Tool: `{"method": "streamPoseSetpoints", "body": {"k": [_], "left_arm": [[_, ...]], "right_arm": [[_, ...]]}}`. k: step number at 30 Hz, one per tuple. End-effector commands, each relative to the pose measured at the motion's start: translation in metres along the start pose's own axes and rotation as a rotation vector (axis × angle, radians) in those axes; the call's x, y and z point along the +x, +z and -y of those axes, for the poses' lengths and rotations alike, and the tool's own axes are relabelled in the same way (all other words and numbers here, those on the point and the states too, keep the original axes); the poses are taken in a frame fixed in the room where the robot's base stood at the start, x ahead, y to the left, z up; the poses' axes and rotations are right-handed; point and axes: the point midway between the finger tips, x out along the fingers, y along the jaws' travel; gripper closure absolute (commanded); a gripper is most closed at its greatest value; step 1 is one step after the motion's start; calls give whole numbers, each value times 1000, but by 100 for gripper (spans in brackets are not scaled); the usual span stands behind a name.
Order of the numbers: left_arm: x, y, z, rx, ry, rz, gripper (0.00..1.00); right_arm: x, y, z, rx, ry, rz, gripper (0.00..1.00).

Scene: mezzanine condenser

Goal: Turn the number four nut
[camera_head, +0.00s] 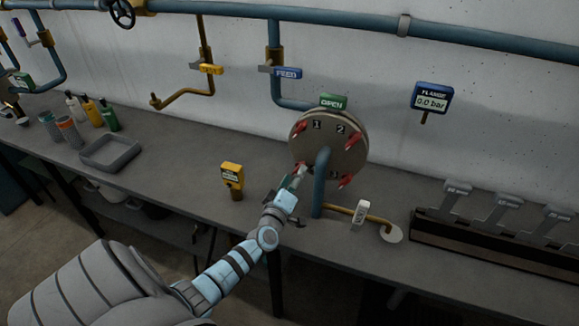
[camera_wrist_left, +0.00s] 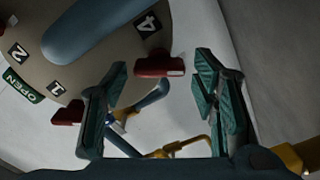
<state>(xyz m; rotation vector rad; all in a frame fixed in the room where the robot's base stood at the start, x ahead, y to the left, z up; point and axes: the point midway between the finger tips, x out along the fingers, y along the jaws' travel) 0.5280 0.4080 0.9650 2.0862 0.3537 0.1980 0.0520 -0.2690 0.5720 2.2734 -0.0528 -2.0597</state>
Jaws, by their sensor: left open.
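The round flange (camera_head: 322,146) stands on the bench with numbers and red nuts around its face. In the left wrist view the flange face (camera_wrist_left: 100,60) shows 4, 1 and 2. The number four nut (camera_wrist_left: 160,66) is red and sits beside the 4. My left gripper (camera_head: 297,178) is at the flange's lower left in the head view. In the wrist view its open green-padded fingers (camera_wrist_left: 162,72) frame the number four nut, one on each side, with gaps; whether they reach its depth I cannot tell. Another red nut (camera_wrist_left: 68,113) is near the 1. My right gripper is not in view.
A blue pipe (camera_head: 320,185) rises in front of the flange, close to my left gripper. A yellow meter (camera_head: 232,175) stands to its left. A brass pipe with a white tag (camera_head: 361,212) and a dark rack of wrenches (camera_head: 480,240) are to the right.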

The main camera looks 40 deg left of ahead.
Motion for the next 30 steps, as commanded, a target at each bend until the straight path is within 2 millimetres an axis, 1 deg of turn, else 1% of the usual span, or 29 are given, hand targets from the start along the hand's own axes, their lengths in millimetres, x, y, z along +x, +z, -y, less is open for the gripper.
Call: {"method": "streamPoseSetpoints", "body": {"k": [1,3,6,10,14,27,29,30], "left_arm": [[-14,1,1,0,-1,2,47],[-35,1,1,1,-1,2,47],[-60,0,1,1,-2,1,47],[-81,0,1,1,-1,1,47],[-86,0,0,1,-1,-1,47],[-86,0,0,2,0,0,47],[-86,4,-3,9,9,15,47],[-89,10,-8,21,24,44,47]], "right_arm": [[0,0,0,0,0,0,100],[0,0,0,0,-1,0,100],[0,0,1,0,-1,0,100],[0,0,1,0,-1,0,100],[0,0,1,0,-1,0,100],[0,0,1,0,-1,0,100],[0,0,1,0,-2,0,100],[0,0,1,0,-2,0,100]]}}
